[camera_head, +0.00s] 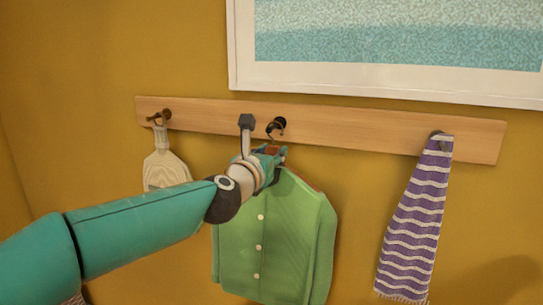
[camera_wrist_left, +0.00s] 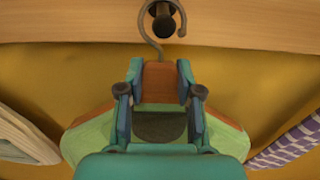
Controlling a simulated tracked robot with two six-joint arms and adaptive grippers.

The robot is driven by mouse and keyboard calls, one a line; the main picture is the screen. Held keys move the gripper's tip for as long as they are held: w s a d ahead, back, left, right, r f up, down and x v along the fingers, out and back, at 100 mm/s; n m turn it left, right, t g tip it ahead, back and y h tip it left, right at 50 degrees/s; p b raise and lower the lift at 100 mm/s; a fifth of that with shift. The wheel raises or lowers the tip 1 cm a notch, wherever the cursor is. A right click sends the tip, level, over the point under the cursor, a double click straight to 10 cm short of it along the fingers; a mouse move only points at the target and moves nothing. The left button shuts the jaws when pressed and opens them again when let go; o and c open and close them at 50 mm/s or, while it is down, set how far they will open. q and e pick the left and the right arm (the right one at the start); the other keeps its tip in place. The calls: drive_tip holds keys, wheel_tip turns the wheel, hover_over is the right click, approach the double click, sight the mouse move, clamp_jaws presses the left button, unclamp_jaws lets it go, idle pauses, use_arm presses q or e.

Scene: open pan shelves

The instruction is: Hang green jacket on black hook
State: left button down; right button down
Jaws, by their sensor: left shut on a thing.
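The green jacket (camera_head: 262,235) hangs upright from a wooden hanger in front of the ochre wall; its green shoulders (camera_wrist_left: 95,130) show at both sides in the left wrist view. My left gripper (camera_head: 270,155) is shut on the hanger, at its brown wooden middle (camera_wrist_left: 160,82), just under the metal hook. The black hook (camera_head: 277,124) sticks out of the wooden rail above the gripper. My right gripper is out of view.
The wooden rail (camera_head: 350,130) runs across the wall below a framed picture (camera_head: 390,76). A cream cloth item (camera_head: 165,168) hangs at the left, and a purple striped towel (camera_head: 416,215) hangs on a peg at the right. The wall between jacket and towel is clear.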

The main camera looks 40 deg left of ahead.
use_arm(q)
drive_tip(key=shift+r, duration=0.1)
drive_tip(key=c, duration=0.7)
unclamp_jaws()
drive_tip(key=shift+s, duration=0.2)
drive_tip(key=shift+v, duration=1.8)
drive_tip(key=shift+s, duration=0.1)
drive_tip(key=shift+s+d, duration=0.1)
drive_tip(key=shift+s, duration=0.15)
